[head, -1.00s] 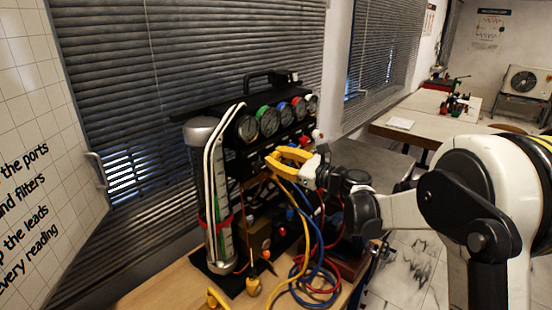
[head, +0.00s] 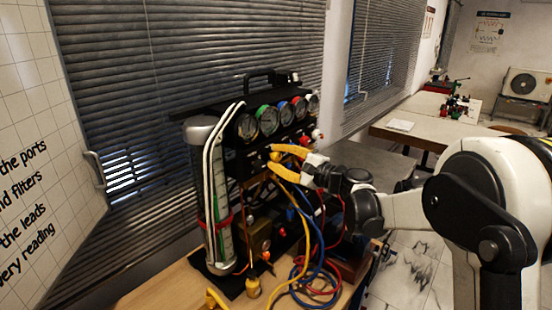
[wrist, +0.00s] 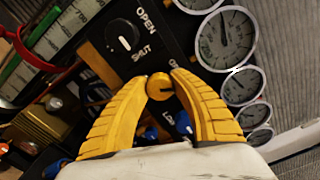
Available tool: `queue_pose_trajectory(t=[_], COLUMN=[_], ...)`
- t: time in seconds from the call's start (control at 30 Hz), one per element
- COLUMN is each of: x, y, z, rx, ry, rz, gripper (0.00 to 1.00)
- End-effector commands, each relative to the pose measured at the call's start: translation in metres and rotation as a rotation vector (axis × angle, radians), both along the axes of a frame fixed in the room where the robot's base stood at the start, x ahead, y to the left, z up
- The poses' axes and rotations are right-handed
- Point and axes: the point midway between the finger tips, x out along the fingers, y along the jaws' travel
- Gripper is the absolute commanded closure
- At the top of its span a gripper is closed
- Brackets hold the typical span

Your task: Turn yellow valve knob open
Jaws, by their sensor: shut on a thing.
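The yellow valve knob (wrist: 160,87) shows in the wrist view, small and round with a dark mark on its face. It sits on the black panel of the gauge rig. My gripper (wrist: 162,82) has its two yellow fingers shut on it, one fingertip on each side. In the head view my gripper (head: 273,160) reaches from the right to the panel front below the gauges, and the fingers largely hide the knob. A black knob (wrist: 122,36) sits beside it, with OPEN and SHUT printed around it. The yellow knob's own labels are partly covered by the fingers.
A row of round gauges (head: 267,119) runs along the rig's top. A glass column with white tubes (head: 214,180) stands at its left. Blue, yellow and red hoses (head: 318,275) hang below my gripper to the wooden bench (head: 160,292).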

Motion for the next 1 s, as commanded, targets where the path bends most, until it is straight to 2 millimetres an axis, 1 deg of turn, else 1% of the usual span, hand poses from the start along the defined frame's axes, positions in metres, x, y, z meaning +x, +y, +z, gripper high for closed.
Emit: queue_pose_trajectory(t=[0.2,0.5,0.7,1.0], x=[-0.0001,0.0,0.0,0.0], y=[0.0,0.0,0.0,0.0], z=[-0.0004,-0.0002,-0.0001,0.0], rx=[-0.122,-0.258,-0.313,-0.345], ry=[-0.157,-0.33,-0.401,-0.442], rz=[0.0,0.0,0.0,0.0], gripper=[1.0,1.0,1.0,1.0])
